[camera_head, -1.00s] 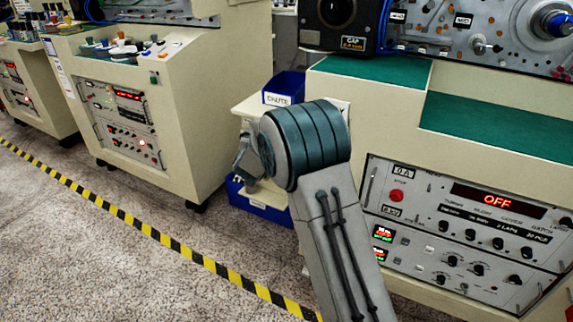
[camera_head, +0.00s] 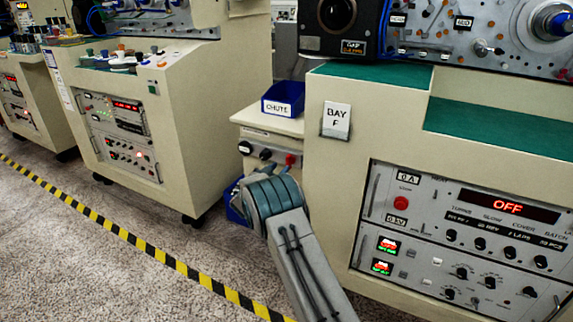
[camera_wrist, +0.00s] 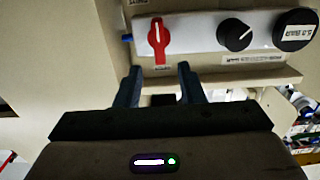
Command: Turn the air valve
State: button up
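A red lever valve (camera_wrist: 158,40) is on a pale panel at the top of the wrist view, with its handle pointing up and down the picture. In the head view the red handle (camera_head: 290,159) shows on the front of the small cabinet, just above my arm. My gripper (camera_wrist: 158,76) is open and empty. Its two fingers point toward the panel, one on each side of the lever's line, and their tips appear just below it, apart from the lever.
A black knob (camera_wrist: 235,34) and a round black gauge-like part (camera_wrist: 296,30) sit right of the lever. A blue CHUTE bin (camera_head: 284,98) stands on the small cabinet. A large machine (camera_head: 335,190) with a BAY F sign stands close on the right. Striped floor tape (camera_head: 150,233) runs left.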

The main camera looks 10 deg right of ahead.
aim_at(287, 161)
jog(key=shift+b+x, duration=0.35)
jog(key=shift+x, duration=2.8)
grip_shut()
